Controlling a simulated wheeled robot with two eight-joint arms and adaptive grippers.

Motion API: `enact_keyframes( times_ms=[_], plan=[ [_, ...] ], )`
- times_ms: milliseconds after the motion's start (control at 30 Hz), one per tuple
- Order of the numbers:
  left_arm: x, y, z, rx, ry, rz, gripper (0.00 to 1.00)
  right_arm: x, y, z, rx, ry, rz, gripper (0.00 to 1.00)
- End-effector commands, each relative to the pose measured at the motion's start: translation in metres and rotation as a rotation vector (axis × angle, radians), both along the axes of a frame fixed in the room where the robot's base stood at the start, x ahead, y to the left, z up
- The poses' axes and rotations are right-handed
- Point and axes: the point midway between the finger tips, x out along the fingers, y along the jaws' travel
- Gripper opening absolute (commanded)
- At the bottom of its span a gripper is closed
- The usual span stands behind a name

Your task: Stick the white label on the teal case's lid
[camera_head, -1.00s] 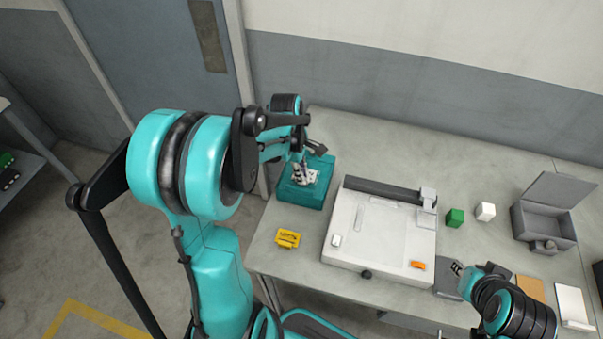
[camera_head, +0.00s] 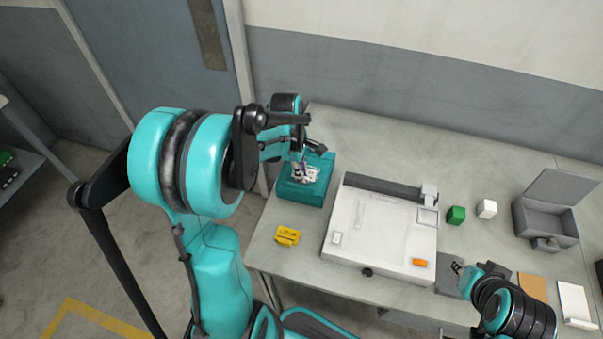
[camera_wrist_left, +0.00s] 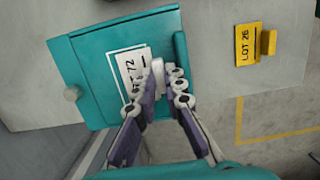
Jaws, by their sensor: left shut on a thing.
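The teal case (camera_head: 303,195) stands at the table's left end. In the left wrist view its lid (camera_wrist_left: 93,50) carries a white outlined rectangle (camera_wrist_left: 113,90). The white label (camera_wrist_left: 131,68), with "72" readable, overlaps the right part of that outline and looks slightly offset from it. My left gripper (camera_wrist_left: 163,84) is shut on the label's white raised grip, over the lid. Whether the label touches the lid I cannot tell. In the head view my left gripper (camera_head: 299,174) partly hides the label. My right gripper (camera_head: 459,269) is over the table's front edge, its jaws unclear.
A yellow label (camera_head: 287,235) marked "LOT 26" lies in front of the case. A large white device (camera_head: 385,225) stands to its right. Green (camera_head: 456,215) and white (camera_head: 486,208) blocks and an open grey box (camera_head: 545,207) are farther right.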

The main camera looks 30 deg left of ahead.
Motion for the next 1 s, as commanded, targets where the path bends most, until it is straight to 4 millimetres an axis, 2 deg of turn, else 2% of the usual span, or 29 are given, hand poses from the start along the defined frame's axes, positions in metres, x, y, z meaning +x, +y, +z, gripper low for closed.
enact_keyframes(
  times_ms=[133, 200, 233, 267, 667, 767, 1000],
  plan=[
    [-0.001, 0.000, -0.001, 0.000, 0.001, 0.000, 0.00, 0.000, 0.000, 0.000, 0.000, 0.000, 0.000, 0.26],
    [-0.001, 0.000, -0.001, 0.000, 0.001, 0.000, 0.23, 0.000, 0.000, 0.000, 0.000, 0.000, 0.000, 0.26],
    [-0.001, 0.000, -0.001, 0.000, 0.001, 0.000, 0.31, 0.000, 0.000, 0.000, 0.000, 0.000, 0.000, 0.26],
    [-0.001, 0.000, -0.001, 0.000, 0.001, 0.000, 0.34, 0.000, 0.000, 0.000, 0.000, 0.000, 0.000, 0.26],
    [-0.001, 0.001, 0.005, 0.000, 0.002, 0.000, 0.34, 0.000, 0.000, 0.000, 0.000, 0.000, 0.000, 0.26],
    [-0.001, 0.003, 0.019, 0.000, 0.001, 0.000, 0.34, 0.000, 0.000, 0.000, 0.000, 0.000, 0.000, 0.26],
    [-0.003, 0.010, 0.070, 0.000, 0.001, 0.000, 0.34, 0.000, 0.000, 0.000, 0.000, 0.000, 0.000, 0.26]
  ],
)
